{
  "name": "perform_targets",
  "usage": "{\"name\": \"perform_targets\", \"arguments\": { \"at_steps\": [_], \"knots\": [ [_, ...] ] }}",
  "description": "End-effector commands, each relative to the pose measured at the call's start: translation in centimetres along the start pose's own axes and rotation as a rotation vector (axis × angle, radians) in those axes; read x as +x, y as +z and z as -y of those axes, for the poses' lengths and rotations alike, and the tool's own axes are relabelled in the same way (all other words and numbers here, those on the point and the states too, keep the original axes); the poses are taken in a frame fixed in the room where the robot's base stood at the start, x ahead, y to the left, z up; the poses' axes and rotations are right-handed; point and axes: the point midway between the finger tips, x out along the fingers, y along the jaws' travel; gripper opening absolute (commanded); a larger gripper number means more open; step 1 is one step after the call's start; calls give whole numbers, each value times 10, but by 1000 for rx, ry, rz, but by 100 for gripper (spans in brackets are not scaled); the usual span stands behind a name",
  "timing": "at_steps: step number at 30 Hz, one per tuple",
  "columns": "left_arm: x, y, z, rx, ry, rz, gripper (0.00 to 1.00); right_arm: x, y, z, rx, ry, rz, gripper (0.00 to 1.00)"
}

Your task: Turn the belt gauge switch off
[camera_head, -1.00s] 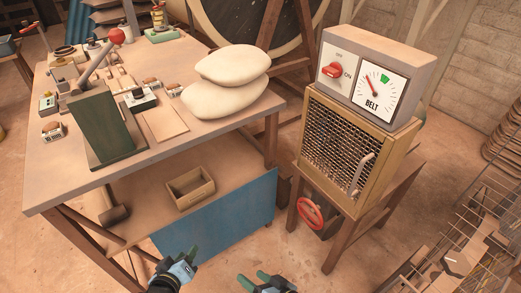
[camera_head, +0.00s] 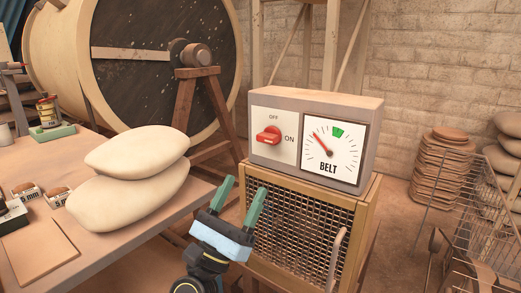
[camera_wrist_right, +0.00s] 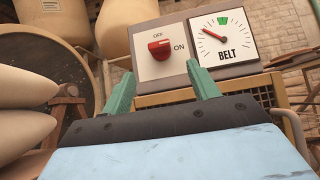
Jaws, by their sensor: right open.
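The belt gauge box (camera_head: 315,96) is a grey box on a wooden cabinet with a mesh front. On its white left panel is the red switch knob (camera_head: 268,136), with OFF printed above it and ON to its right. The knob lies roughly level, in line with ON. It also shows in the right wrist view (camera_wrist_right: 160,48). The BELT dial (camera_head: 330,150) is beside it, its red needle pointing up-left, left of the green mark. My right gripper (camera_head: 243,190) is open and empty, below and in front of the knob, apart from it. My left gripper is out of view.
The mesh cabinet (camera_head: 300,222) has a pale handle on its front right. Two pale sacks (camera_head: 135,178) lie on the table (camera_head: 85,245) at left. A large drum (camera_head: 140,60) stands behind. A wire rack (camera_head: 470,220) is at right.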

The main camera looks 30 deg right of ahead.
Motion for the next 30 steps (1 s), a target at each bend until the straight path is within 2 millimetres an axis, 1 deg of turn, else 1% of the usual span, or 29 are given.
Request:
{"name": "perform_targets", "arguments": {
  "at_steps": [3,9,15,21,28,29,30],
  "knots": [
    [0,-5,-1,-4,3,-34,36,26,0,0,0,-3,4,60],
    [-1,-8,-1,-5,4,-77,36,68,0,0,-3,-1,5,60],
    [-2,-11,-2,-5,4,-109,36,96,0,-1,-4,2,4,60],
    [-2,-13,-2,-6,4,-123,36,108,0,-1,-6,4,3,60],
    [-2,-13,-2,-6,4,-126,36,108,0,-1,-6,4,3,60],
    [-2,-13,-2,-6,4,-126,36,108,0,-1,-6,4,3,59],
    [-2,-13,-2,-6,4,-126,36,108,0,-1,-6,4,3,53]
  ]
}}
